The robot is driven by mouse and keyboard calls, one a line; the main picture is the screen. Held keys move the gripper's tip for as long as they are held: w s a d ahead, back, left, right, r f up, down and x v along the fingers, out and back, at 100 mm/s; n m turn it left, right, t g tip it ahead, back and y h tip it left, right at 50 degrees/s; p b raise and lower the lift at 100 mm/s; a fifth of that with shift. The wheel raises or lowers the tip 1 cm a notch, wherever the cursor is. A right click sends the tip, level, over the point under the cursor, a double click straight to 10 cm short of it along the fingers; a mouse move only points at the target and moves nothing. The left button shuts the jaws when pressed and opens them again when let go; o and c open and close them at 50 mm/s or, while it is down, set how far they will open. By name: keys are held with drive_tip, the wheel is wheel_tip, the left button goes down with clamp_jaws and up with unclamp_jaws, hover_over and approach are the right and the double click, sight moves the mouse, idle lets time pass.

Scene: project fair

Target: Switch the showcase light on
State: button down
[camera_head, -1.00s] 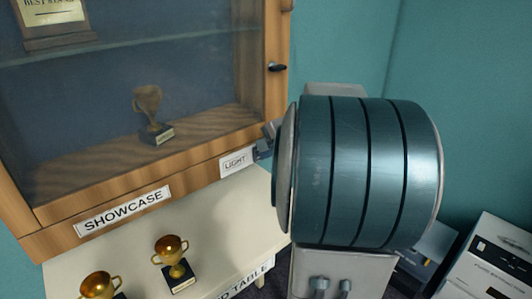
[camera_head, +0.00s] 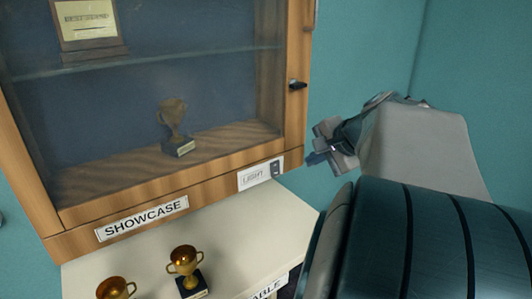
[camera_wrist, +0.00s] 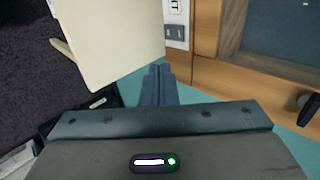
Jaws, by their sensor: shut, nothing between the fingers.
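The wooden showcase (camera_head: 190,196) with a glass front stands at the left in the head view; its inside looks dim. A dark light switch (camera_head: 275,169) sits beside the LIGHT label (camera_head: 252,178) at the lower right of its frame. In the wrist view the switch (camera_wrist: 175,32) is on a pale plate, beyond and slightly right of my fingertips. My gripper (camera_head: 322,150) is shut and empty, to the right of the switch and apart from it. Its fingers show at the middle of the wrist view (camera_wrist: 157,84). I cannot tell the switch's position.
A cream table (camera_head: 235,232) with gold trophies (camera_head: 186,270) stands below the showcase. A dark door knob (camera_head: 297,85) sticks out from the showcase's right frame; it also shows in the wrist view (camera_wrist: 308,109). The teal wall behind my gripper is bare.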

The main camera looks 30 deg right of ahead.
drive_tip(key=s+a+f+n+g, duration=0.3)
drive_tip(key=s+a+f+n, duration=0.2)
drive_tip(key=a+f+n, duration=0.3)
drive_tip(key=s+a+f+n+g+h, duration=0.1)
drive_tip(key=s+a+f+n+g, duration=0.2)
drive_tip(key=a, duration=1.2)
wheel_tip(320, 180, down, 5)
drive_tip(key=s+n, duration=0.2)
drive_tip(key=n, duration=0.3)
drive_tip(key=shift+a+f+g, duration=0.15)
drive_tip(key=shift+a+g, duration=0.05)
drive_tip(key=shift+g, duration=0.2)
drive_tip(key=shift+s+d, duration=0.1)
